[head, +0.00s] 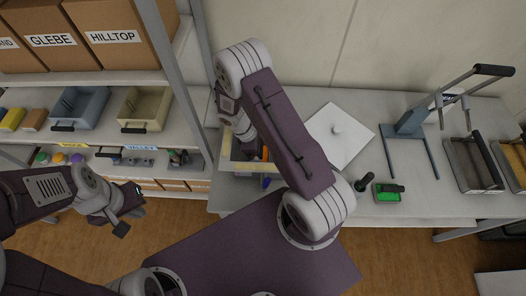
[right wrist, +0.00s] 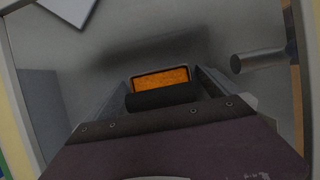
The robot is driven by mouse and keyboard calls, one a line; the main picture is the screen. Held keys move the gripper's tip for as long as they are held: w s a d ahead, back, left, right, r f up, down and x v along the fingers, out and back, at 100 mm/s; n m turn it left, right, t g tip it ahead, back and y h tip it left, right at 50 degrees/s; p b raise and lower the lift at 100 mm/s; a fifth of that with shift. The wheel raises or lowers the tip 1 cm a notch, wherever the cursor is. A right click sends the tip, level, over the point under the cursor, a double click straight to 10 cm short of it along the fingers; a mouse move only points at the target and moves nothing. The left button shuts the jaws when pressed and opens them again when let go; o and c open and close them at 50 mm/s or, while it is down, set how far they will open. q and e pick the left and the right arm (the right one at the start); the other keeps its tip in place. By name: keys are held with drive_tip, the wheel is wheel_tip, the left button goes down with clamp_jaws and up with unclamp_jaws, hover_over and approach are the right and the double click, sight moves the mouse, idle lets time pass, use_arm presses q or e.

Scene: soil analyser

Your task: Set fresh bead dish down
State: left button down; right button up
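The bead dish (right wrist: 160,78), a small dark-rimmed tray of orange beads with a black grip bar (right wrist: 163,97), is in the right wrist view. My right gripper (right wrist: 165,88) has one finger at each end of the bar and appears shut on it. The dish is over a grey floor inside a pale-rimmed box; I cannot tell whether it touches. In the head view, my right arm hides most of that gripper, and a bit of orange (head: 265,153) shows beside it. My left gripper (head: 130,209) looks open and empty, in front of the left shelf.
A white square lid with a knob (head: 336,130) lies on the bench. Right of it are a green dish (head: 386,197), a dark upright tool (head: 363,181), a blue-grey stand (head: 410,123) and handled trays (head: 470,165). Shelves with bins (head: 147,108) stand left.

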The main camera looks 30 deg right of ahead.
drive_tip(key=shift+r, duration=0.2)
drive_tip(key=v, duration=1.2)
drive_tip(key=shift+w, duration=0.15)
